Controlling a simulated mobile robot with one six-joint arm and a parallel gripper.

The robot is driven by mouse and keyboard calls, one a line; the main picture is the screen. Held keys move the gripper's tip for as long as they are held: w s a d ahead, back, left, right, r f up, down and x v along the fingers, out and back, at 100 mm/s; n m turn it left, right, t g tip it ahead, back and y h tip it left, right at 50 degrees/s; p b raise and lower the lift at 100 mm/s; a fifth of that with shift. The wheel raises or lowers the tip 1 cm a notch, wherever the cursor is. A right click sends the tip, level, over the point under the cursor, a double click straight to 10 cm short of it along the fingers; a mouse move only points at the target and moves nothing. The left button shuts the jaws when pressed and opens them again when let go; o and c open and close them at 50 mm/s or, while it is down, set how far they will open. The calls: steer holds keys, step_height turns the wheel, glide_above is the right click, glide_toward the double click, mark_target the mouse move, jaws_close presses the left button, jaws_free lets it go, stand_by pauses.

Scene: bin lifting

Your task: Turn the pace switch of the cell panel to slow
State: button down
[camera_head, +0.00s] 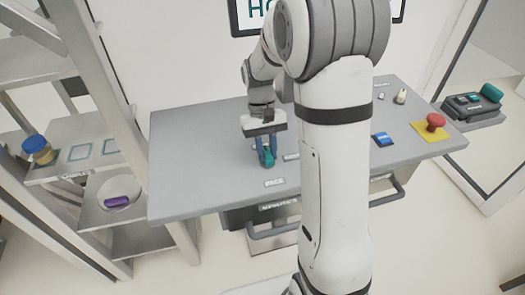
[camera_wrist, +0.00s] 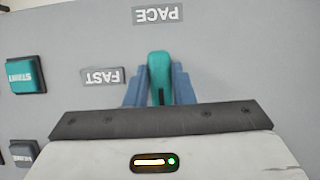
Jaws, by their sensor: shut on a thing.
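The cell panel (camera_head: 195,160) is a sloped grey board in the head view. The pace switch (camera_wrist: 160,72) is a teal knob below the upside-down PACE label (camera_wrist: 158,15) in the wrist view. It also shows in the head view (camera_head: 269,158). My gripper (camera_wrist: 158,88) has its blue fingers on both sides of the knob and is shut on it; it comes down from above in the head view (camera_head: 266,150). No SLOW label is visible. The knob's exact setting is hard to tell.
A teal START button (camera_wrist: 25,74) sits left in the wrist view. A red mushroom button (camera_head: 435,121) on a yellow plate and a blue button (camera_head: 383,139) are on the panel's right. A shelf (camera_head: 75,140) stands at left. My arm hides the panel's middle.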

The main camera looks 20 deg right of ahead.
mark_target(267, 152)
steer(key=c, duration=1.2)
jaws_free()
steer(key=shift+w, duration=0.15)
steer(key=shift+c, duration=0.2)
step_height(267, 152, up, 10)
steer(key=b, duration=0.1)
